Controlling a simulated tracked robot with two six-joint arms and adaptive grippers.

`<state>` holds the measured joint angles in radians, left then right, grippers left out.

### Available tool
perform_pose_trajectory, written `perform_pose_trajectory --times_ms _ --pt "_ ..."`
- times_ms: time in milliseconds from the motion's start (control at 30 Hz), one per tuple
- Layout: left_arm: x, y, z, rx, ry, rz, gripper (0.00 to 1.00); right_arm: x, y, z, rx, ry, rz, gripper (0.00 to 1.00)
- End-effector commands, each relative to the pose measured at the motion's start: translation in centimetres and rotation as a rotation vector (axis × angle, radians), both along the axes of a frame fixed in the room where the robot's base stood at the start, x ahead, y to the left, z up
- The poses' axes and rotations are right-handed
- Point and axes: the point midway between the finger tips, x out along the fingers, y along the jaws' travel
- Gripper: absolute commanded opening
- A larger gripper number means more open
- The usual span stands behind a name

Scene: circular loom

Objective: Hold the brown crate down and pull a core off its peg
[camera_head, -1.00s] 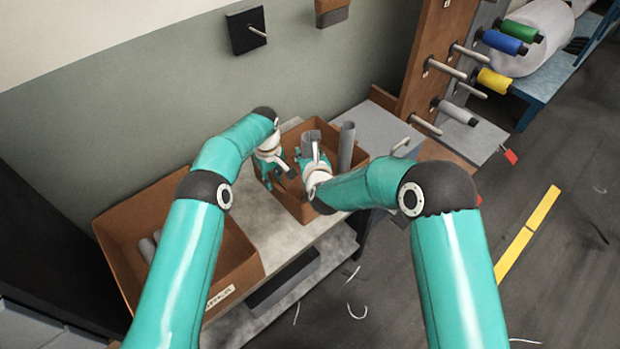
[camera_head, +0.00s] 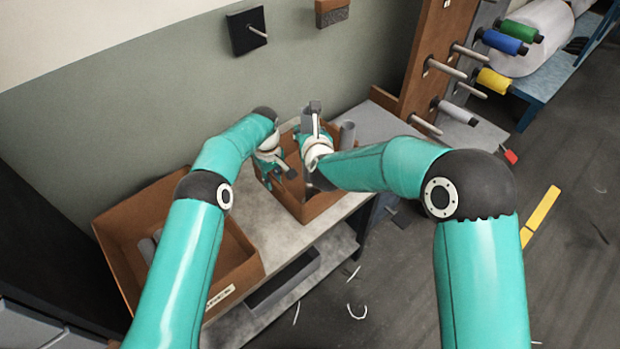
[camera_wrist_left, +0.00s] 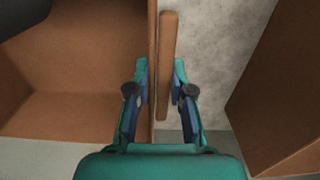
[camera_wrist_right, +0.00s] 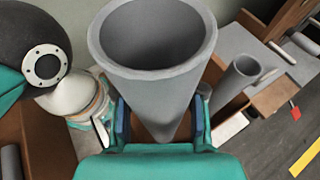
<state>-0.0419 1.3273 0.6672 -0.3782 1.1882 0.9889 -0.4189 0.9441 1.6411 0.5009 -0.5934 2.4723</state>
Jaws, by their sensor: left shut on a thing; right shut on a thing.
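The brown crate (camera_head: 334,202) stands on the bench below my arms. My left gripper (camera_head: 279,178) is low at its left side. In the left wrist view its fingers (camera_wrist_left: 162,80) are shut on the crate wall (camera_wrist_left: 152,45), one on each side. My right gripper (camera_head: 314,138) is shut on a grey hollow core (camera_head: 313,108) above the crate's back part. In the right wrist view that core (camera_wrist_right: 152,75) is between the fingers, open end up. Its lower end and any peg under it are hidden. Another grey core (camera_head: 347,131) stands upright at the crate's right side.
A larger brown bin (camera_head: 244,266) with grey cores (camera_head: 147,248) stands at the bench's left. A wooden post with pegs (camera_head: 443,68) and coloured spools (camera_head: 503,42) is to the right. A black wall plate with a peg (camera_head: 247,31) is at the back.

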Motion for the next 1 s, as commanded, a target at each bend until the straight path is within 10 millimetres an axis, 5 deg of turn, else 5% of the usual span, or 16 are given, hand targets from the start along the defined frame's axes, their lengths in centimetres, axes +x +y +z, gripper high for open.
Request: perform_pose_trajectory --times_ms 267,1000 --pt "0.0 0.1 0.0 0.001 0.001 0.001 0.0 0.1 0.0 0.8 0.002 -0.002 -0.002 0.0" --pt "0.0 0.0 0.0 0.001 0.001 0.0 0.0 0.1 0.0 6.7 0.002 -0.003 -0.003 0.0"
